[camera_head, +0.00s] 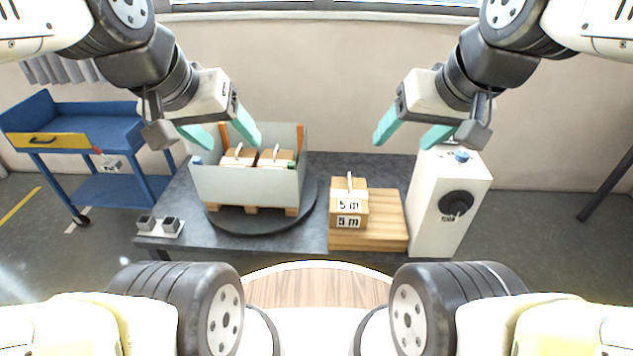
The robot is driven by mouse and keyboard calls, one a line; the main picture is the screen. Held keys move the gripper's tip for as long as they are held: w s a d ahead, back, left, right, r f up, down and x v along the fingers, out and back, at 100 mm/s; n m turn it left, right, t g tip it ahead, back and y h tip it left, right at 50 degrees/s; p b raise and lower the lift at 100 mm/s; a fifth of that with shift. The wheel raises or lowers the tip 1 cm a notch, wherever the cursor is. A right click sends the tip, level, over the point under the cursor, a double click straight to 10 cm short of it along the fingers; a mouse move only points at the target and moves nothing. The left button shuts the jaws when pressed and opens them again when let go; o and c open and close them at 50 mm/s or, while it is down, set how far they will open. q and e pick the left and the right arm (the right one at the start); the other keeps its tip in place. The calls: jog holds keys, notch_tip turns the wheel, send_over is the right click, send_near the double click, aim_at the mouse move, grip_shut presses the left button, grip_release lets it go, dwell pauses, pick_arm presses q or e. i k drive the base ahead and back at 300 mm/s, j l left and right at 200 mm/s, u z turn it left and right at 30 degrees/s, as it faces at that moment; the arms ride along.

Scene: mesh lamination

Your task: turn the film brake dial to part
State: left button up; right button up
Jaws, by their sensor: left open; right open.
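A black round dial (456,204) sits on the front face of a white upright box (425,222) at the right end of the dark table. A small label lies at the dial's lower left; its text is too small to read. My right gripper (408,141) is open and empty, in the air above and to the left of the dial, with teal fingertips pointing down. My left gripper (229,142) is open and empty, over the grey-walled box on the turntable. Neither gripper appears to touch anything.
A grey-walled box (248,188) with wooden blocks inside stands on a black turntable (262,225). A blue cart (75,130) stands left. A blue knob (462,156) tops the white box.

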aim_at(461, 156)
jog(key=i+l+z, duration=0.1)
jog(key=i+z, duration=0.65)
jog(key=k+l, duration=0.05)
jog(key=k, duration=0.05)
